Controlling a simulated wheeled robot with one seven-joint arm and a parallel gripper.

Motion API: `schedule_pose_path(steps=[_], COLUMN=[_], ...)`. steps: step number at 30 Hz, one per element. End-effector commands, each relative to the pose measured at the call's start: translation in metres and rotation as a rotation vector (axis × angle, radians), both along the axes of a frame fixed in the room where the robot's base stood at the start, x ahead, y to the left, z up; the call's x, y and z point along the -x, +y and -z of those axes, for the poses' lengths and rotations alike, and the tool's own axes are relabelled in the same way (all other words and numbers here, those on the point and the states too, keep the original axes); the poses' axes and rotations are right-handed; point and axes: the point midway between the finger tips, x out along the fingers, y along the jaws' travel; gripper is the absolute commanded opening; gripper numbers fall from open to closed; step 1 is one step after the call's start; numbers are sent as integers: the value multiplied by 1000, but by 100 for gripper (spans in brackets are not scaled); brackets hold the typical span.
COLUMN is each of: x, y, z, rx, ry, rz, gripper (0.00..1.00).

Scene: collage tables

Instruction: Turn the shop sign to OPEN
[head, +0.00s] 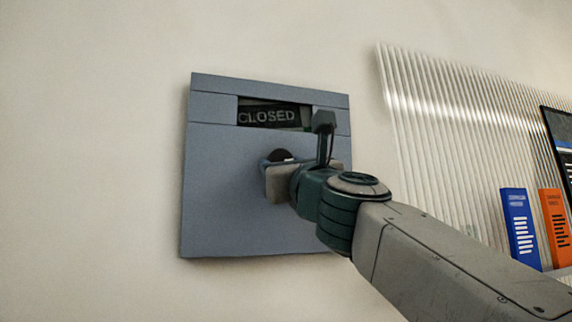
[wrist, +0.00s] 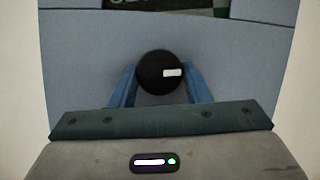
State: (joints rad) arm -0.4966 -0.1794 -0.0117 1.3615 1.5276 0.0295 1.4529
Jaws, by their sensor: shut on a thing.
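The shop sign (head: 225,190) is a blue-grey square panel on the wall. Its window (head: 268,115) near the top reads CLOSED, with a bit of green at the right end. A round black knob (wrist: 160,72) with a white mark sits below the window; the mark points right in the wrist view. In the head view the knob (head: 281,155) is partly hidden by my gripper. My gripper (wrist: 160,90) is shut on the knob, with one blue finger on each side of it. In the wrist view only the window's lower edge shows.
A ribbed light panel (head: 440,120) is on the wall to the right. A blue box (head: 519,228) and an orange box (head: 554,228) stand at the right, by a dark-framed board (head: 562,135). The wall left of the sign is bare.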

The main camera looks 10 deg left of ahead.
Motion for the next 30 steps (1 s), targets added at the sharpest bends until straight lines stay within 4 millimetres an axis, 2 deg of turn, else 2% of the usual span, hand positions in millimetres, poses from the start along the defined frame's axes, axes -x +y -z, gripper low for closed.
schedule_pose_path(steps=[30], x=[-3], y=[-6], z=[-7], rx=[836], ry=[-405], rz=[1], gripper=[21])
